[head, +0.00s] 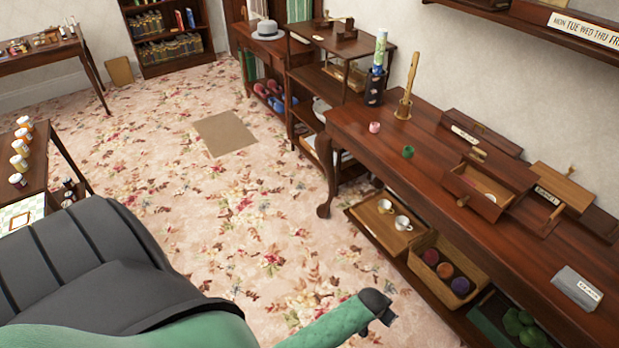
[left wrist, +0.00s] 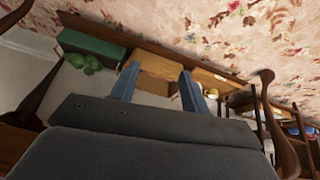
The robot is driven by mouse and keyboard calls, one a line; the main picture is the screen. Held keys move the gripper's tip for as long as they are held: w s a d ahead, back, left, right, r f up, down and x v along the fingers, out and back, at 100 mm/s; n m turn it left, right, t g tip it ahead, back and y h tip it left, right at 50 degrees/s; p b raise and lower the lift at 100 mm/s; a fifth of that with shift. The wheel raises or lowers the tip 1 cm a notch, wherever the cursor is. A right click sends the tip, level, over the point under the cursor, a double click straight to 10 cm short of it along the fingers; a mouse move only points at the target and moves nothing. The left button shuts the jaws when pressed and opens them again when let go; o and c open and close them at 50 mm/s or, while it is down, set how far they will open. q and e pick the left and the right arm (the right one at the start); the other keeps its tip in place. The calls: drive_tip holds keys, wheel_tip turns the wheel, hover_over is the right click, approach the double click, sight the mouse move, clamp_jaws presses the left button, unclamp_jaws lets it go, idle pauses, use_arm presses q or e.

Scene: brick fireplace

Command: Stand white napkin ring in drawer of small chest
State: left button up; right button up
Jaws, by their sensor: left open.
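The small chest (head: 502,168) stands on the long dark wooden table. Its drawer (head: 466,199) is pulled open towards the front. A small pale thing (head: 491,196) shows inside the drawer, too small to tell whether it is the white napkin ring. A pink ring (head: 374,127) and a green ring (head: 408,151) stand on the table left of the chest. My left gripper (head: 384,316) is in front of the table, low in the picture and apart from it. Its two fingers are spread and empty in the left wrist view (left wrist: 158,88). My right gripper is not in view.
A wooden peg on a base (head: 404,100) and a dark holder with a tall patterned cylinder (head: 375,88) stand at the table's left end. A grey box (head: 577,288) lies at the right. Cups and a basket (head: 448,265) fill the lower shelf. Carpet in front is clear.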

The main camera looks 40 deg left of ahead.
use_arm(q)
drive_tip(key=s+a+f+g, duration=0.1)
drive_tip(key=s+a+f, duration=0.2)
drive_tip(key=s+f, duration=0.4)
drive_tip(key=s+a+f+g+y, duration=0.1)
drive_tip(key=s+a+f, duration=0.1)
drive_tip(key=s+f, duration=0.5)
drive_tip(key=s+a+f+g, duration=0.1)
drive_tip(key=s+a+f, duration=0.2)
drive_tip(key=s+f, duration=0.4)
drive_tip(key=s, duration=0.8)
drive_tip(key=shift+s+a+y, duration=0.2)
drive_tip(key=shift+a+y, duration=0.1)
drive_tip(key=shift+y, duration=0.1)
drive_tip(key=shift+s+f, duration=0.1)
